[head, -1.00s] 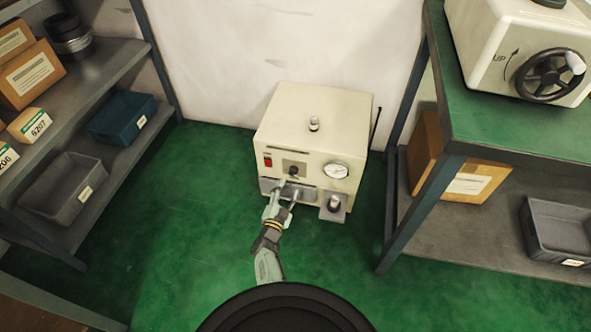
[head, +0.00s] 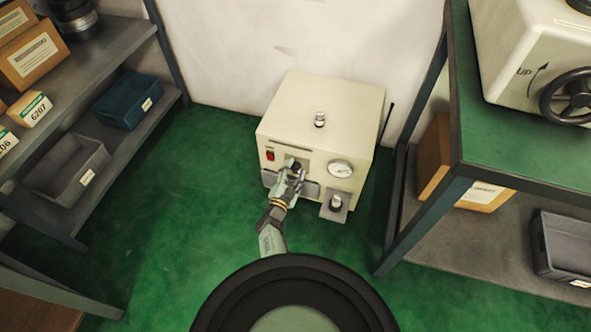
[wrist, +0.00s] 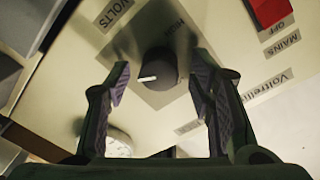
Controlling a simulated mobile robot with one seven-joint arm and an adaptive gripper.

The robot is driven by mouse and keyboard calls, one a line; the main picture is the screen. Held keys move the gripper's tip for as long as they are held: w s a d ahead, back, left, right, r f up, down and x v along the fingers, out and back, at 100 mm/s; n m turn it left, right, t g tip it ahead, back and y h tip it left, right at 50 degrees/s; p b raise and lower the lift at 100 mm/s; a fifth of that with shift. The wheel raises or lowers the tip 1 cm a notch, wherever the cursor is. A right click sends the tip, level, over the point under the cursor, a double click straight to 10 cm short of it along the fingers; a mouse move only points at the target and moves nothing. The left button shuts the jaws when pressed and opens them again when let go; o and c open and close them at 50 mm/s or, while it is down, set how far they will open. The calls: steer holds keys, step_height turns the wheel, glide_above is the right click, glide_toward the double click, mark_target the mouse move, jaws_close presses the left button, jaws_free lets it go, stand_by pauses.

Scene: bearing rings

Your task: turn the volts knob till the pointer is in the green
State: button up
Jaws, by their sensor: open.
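The volts knob (wrist: 157,68) is black with a white mark and sits on a grey plate labelled VOLTS on the cream machine (head: 318,105). In the head view the knob (head: 296,167) is partly covered by my gripper (head: 290,173). In the wrist view my gripper (wrist: 160,85) is open, with one finger on each side of the knob and a visible gap to both. The round white gauge (head: 340,169) is to the right of the knob. Its pointer and any green band are too small to read. The gauge also shows partly in the wrist view (wrist: 118,143), behind the left finger.
A red mains switch (head: 270,155) is left of the knob. A small bracket with a round fitting (head: 336,203) juts from the machine's lower right front. Shelving (head: 130,65) stands at left and a green-topped bench (head: 500,130) at right. Green floor (head: 160,220) is clear between.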

steer(key=c, duration=1.2)
steer(key=shift+o, duration=0.2)
steer(key=shift+n, duration=0.3)
steer(key=n, duration=0.3)
steer(key=shift+a+n+b, duration=0.1)
steer(key=shift+n+b, duration=0.3)
steer(key=n, duration=0.3)
steer(key=shift+n, duration=0.3)
steer(key=n, duration=0.4)
steer(key=shift+n+t, duration=0.4)
steer(key=shift+w+n, duration=0.1)
steer(key=shift+n, duration=1.6)
